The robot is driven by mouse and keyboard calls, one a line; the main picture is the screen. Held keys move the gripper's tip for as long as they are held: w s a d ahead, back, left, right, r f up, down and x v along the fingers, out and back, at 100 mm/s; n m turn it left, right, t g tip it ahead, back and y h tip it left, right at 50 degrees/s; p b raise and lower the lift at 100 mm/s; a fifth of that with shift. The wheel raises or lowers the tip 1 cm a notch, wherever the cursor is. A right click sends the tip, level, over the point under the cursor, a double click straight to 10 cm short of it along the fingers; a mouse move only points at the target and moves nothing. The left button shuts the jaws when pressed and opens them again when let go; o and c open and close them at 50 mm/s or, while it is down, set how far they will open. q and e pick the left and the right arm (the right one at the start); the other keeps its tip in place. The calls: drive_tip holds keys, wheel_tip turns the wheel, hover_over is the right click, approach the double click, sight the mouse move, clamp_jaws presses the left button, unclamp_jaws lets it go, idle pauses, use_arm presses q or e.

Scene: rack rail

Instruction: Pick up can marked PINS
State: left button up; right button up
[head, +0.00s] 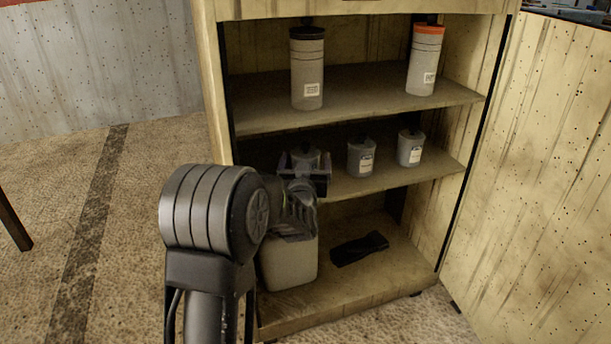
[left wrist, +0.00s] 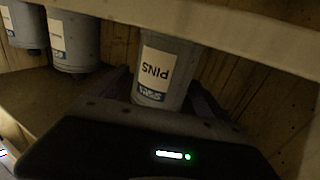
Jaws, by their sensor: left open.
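The can marked PINS (left wrist: 157,72) is grey with a white and blue label that appears upside down in the left wrist view. In the head view it is the leftmost can (head: 311,156) on the middle shelf, its lower part hidden behind my gripper. My left gripper (head: 305,164) is at that shelf, in front of the can. Its fingers are open, one on each side of the can in the left wrist view. I cannot tell whether they touch it. My right gripper is not in view.
Two more small cans (head: 360,158) (head: 410,149) stand to the right on the middle shelf (head: 390,180). Two tall canisters (head: 307,72) (head: 424,62) stand on the shelf above. Below are a pale container (head: 289,264) and a dark object (head: 359,248). The cabinet door (head: 540,170) is open.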

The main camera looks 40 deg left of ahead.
use_arm(q)
drive_tip(key=shift+w+a, duration=0.1)
drive_tip(key=shift+w, duration=0.05)
drive_tip(key=shift+c, duration=0.3)
drive_tip(key=shift+r, duration=0.1)
drive_tip(key=c, duration=1.6)
drive_tip(key=shift+c, duration=0.2)
